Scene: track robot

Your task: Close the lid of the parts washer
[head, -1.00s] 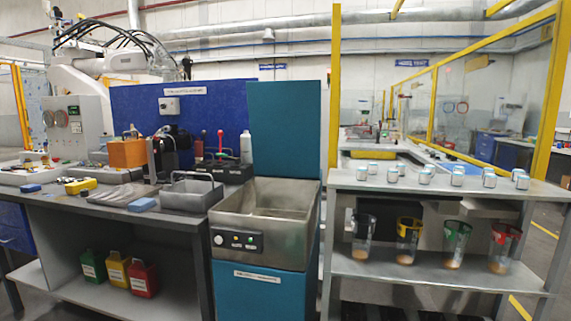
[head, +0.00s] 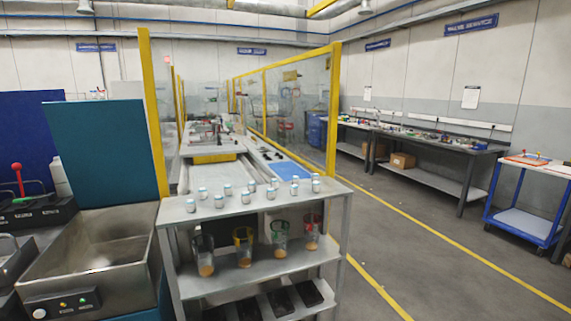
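The parts washer stands at the lower left in the head view, with an open grey metal basin (head: 97,250). Its teal lid (head: 100,152) stands upright at the back of the basin, open. A control panel with a few buttons (head: 62,304) is on the basin's front. Neither of my grippers is in view.
A grey shelf unit (head: 250,205) with small jars on top and several cups below stands right of the washer. Yellow-framed clear guards (head: 335,110) rise behind it. A blue cart (head: 525,220) stands far right. The floor (head: 420,250) between is clear.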

